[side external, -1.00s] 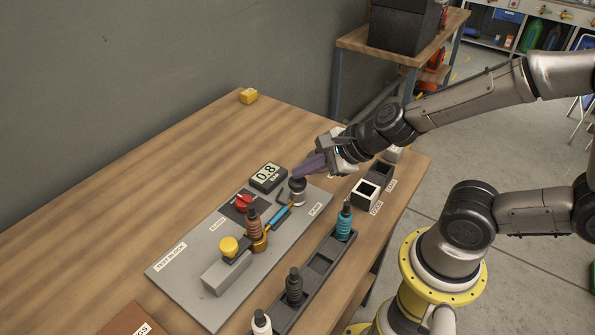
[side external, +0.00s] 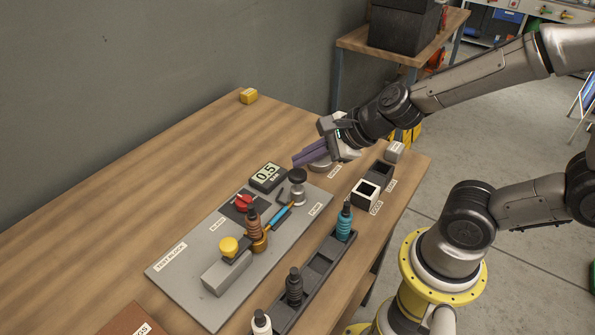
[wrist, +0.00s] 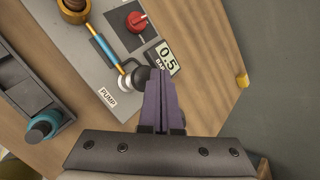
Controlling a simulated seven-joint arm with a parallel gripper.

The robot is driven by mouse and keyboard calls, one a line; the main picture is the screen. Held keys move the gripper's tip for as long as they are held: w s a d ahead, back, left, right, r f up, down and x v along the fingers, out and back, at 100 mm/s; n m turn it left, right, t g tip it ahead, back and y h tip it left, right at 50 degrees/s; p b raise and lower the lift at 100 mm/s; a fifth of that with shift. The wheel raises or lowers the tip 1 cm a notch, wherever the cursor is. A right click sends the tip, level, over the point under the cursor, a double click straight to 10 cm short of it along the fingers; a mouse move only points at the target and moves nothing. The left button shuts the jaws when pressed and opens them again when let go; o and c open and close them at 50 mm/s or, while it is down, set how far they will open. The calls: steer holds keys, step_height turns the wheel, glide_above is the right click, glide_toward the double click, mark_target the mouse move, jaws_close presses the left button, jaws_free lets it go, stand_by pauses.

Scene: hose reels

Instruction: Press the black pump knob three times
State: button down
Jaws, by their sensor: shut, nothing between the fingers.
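The pump knob (side external: 297,174) stands upright at the right end of the grey test block board (side external: 185,262), above the PUMP label. My gripper (side external: 298,160) has purple fingers, shut and empty. The fingertips are just above the knob, with a small gap visible in the side view. The gauge (side external: 267,176) reads 0.5.
A red knob (side external: 243,202), a blue-and-gold hose line (side external: 279,216) and a yellow knob (side external: 228,246) sit on the board. A dark rack (side external: 318,262) with a teal fitting (side external: 344,222) stands in front. A yellow block (side external: 248,96) lies at the back; the table around it is clear.

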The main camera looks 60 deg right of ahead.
mark_target(303, 173)
steer(key=shift+r, duration=0.1)
steer(key=shift+r, duration=2.4)
stand_by(0.9)
step_height(303, 173, up, 4)
steer(key=shift+f, duration=0.1)
stand_by(0.4)
steer(key=shift+f, duration=4.4)
steer(key=shift+f, duration=0.15)
